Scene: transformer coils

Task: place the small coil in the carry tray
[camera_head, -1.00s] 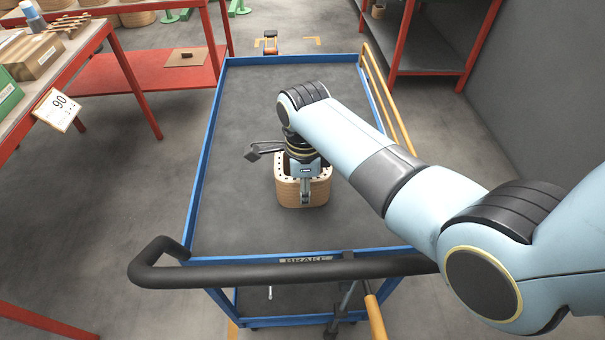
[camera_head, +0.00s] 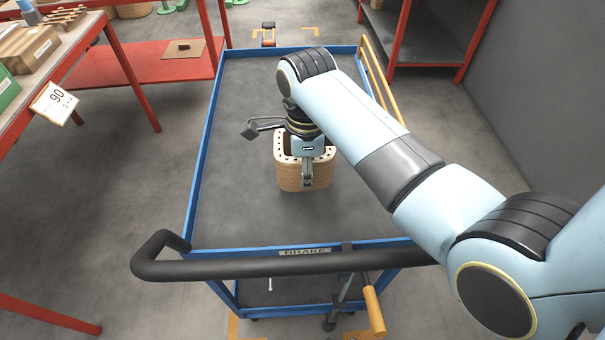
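The small coil (camera_head: 289,173), a tan, rounded-square ring with dark dots around its pale top rim, is over the grey deck of the blue-edged cart (camera_head: 240,215). My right gripper (camera_head: 307,172) reaches down onto it from above. One finger lies against the coil's near wall; the other finger is hidden behind or inside the coil. The gripper looks shut on that wall. Whether the coil's underside is clear of the deck is hard to tell. My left gripper is out of view. I cannot pick out a separate carry tray.
The cart has a raised blue rim, a black push handle (camera_head: 290,266) at the near end and a yellow rail (camera_head: 378,75) at right. The deck around the coil is bare. A red-framed bench (camera_head: 82,40) with boxes stands left, a red shelf (camera_head: 430,70) back right.

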